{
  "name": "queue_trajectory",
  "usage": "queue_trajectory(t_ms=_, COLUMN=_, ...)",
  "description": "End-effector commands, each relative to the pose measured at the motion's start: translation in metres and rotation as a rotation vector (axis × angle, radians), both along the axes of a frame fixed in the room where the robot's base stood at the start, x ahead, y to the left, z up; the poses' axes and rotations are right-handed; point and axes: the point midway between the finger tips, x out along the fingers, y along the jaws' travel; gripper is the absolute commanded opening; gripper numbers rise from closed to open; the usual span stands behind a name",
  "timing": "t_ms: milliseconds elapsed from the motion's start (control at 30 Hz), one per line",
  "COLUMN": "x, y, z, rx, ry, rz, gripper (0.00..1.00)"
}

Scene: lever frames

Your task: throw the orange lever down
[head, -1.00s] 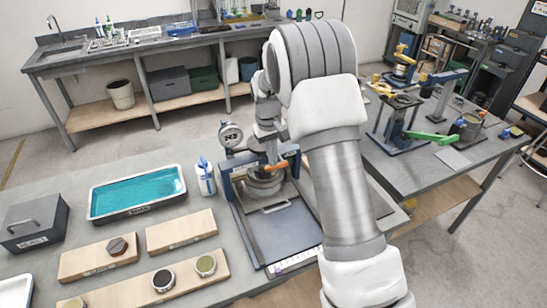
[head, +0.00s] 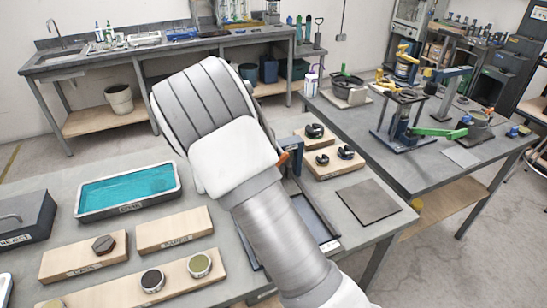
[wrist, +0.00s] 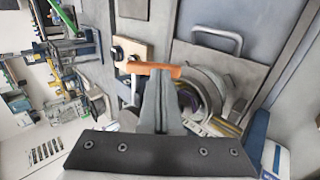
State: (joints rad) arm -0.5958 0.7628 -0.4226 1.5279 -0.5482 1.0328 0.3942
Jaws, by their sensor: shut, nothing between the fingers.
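The orange lever (wrist: 150,69) lies across the picture in the wrist view, with its free end toward the left. My gripper (wrist: 160,80) is shut and empty, its fingertips right at the lever's near side; I cannot tell whether they touch it. A round grey metal part (wrist: 205,90) of the fixture sits to the right of the fingers. In the head view only a small orange piece of the lever (head: 284,157) shows beside my arm. My arm hides most of the fixture and my gripper there.
In the head view a teal-filled tray (head: 128,192) and wooden boards (head: 174,230) lie left of my arm. A board with black parts (head: 330,160) and a dark flat plate (head: 369,201) lie to the right. A second table (head: 480,165) carries more fixtures.

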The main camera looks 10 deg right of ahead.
Motion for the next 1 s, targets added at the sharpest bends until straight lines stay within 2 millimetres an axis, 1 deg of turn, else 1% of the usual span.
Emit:
queue_trajectory(t_ms=33, x=0.0, y=0.002, z=-0.011, rx=-0.048, ry=-0.008, rz=0.005, gripper=0.0)
queue_trajectory(t_ms=400, x=0.0, y=-0.001, z=-0.029, rx=-0.394, ry=-0.076, rz=0.003, gripper=0.0)
queue_trajectory(t_ms=700, x=0.001, y=-0.007, z=-0.038, rx=-0.64, ry=-0.126, rz=0.002, gripper=0.0)
queue_trajectory(t_ms=1000, x=0.002, y=-0.012, z=-0.042, rx=-0.794, ry=-0.158, rz=0.0, gripper=0.0)
